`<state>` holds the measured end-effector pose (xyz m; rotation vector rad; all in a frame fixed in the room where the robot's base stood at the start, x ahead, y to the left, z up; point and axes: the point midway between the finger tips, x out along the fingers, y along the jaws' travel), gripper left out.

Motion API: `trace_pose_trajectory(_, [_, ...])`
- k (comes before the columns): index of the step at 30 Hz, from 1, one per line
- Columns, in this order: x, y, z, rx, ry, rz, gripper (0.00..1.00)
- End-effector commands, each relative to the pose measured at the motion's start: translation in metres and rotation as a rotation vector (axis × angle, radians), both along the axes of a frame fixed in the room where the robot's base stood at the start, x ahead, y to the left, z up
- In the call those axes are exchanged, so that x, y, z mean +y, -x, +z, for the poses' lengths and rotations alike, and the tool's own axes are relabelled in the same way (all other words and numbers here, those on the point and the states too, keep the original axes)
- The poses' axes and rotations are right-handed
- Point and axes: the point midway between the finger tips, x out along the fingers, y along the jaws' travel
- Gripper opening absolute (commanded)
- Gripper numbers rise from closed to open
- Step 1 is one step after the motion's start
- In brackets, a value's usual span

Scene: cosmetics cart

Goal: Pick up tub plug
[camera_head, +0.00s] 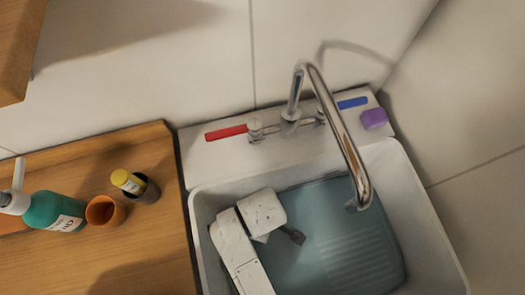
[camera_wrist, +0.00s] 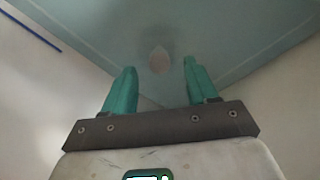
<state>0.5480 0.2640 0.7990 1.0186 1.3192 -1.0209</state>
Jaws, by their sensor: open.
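My gripper (camera_wrist: 160,76) is open, with two teal fingers spread apart and nothing seen between them. In the head view it (camera_head: 292,236) is inside the white sink, over the teal ribbed panel (camera_head: 345,245). In the wrist view, a small pale oval (camera_wrist: 159,60) shows on the teal surface (camera_wrist: 225,35), in line with the gap between the fingertips. I cannot tell whether this oval is the tub plug or an opening. No plug can be made out clearly in the head view; my arm hides the left part of the sink.
The chrome faucet (camera_head: 352,165) arches over the sink (camera_head: 432,245), close right of my gripper. Red (camera_head: 226,132) and blue (camera_head: 352,103) handles and a purple block (camera_head: 374,118) are behind. A teal pump bottle (camera_head: 55,212), orange cup (camera_head: 104,211) and yellow-capped item (camera_head: 127,181) stand left.

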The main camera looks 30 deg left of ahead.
Motion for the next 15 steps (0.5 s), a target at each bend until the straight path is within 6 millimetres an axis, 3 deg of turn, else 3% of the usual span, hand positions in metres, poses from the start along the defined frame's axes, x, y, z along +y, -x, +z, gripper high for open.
trace_pose_trajectory(5, [0.000,0.000,-0.011,0.001,0.001,0.001,0.58])
trace_pose_trajectory(15, [0.001,-0.001,-0.054,0.000,0.000,0.001,0.58])
